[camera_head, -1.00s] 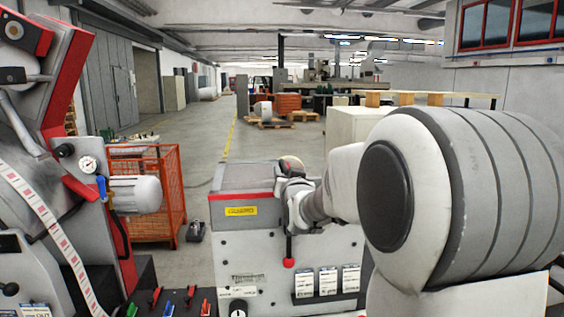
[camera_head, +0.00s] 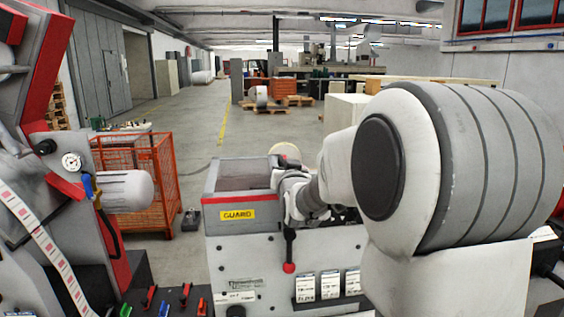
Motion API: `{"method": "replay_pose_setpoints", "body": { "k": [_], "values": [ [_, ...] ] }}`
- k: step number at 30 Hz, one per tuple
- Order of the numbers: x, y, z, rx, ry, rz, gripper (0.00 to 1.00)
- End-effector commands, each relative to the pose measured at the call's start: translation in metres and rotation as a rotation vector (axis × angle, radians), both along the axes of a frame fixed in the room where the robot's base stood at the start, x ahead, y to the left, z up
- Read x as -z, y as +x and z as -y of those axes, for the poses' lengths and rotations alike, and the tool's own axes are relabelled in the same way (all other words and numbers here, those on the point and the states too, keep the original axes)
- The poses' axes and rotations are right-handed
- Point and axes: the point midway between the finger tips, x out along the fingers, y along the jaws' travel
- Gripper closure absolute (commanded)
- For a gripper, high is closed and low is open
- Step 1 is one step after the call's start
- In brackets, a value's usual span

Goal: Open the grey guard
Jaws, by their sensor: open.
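The grey guard (camera_head: 222,214) is a box-like cover with a red strip along its upper front edge and a yellow GUARD label. It sits on top of the light grey machine cabinet (camera_head: 232,262), left of my gripper. Its top shows a pale rim around a darker area; I cannot tell whether this is a lid or an opening. My gripper (camera_head: 287,180) is open at the guard's right side. My wrist hides that side, and contact cannot be made out. A dark lever with a red knob (camera_head: 289,268) hangs below my gripper.
A rewinder frame with a label web (camera_head: 38,240) stands at the left. An orange mesh crate (camera_head: 150,175) is behind it. White cards (camera_head: 305,287) stand on the cabinet's front. My large arm link fills the right. Open floor (camera_head: 200,130) lies beyond.

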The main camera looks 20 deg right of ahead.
Motion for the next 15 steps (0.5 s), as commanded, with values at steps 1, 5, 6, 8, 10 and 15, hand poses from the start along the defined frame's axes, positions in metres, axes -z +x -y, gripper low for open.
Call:
{"method": "replay_pose_setpoints", "body": {
  "k": [1, 5, 6, 8, 10, 15],
  "values": [
    [0.0001, -0.0001, 0.0, 0.0, 0.0, 0.0, 0.53],
    [0.0003, -0.0001, 0.0, 0.0, 0.0, 0.0, 0.53],
    [0.0003, -0.0001, 0.0, 0.0, 0.0, 0.0, 0.53],
    [0.0003, -0.0001, 0.0, 0.0, 0.0, 0.0, 0.55],
    [0.0003, 0.0, 0.0, 0.0, 0.0, 0.0, 0.67],
    [0.0002, 0.0, 0.0, 0.0, 0.0, 0.0, 0.98]
  ]
}}
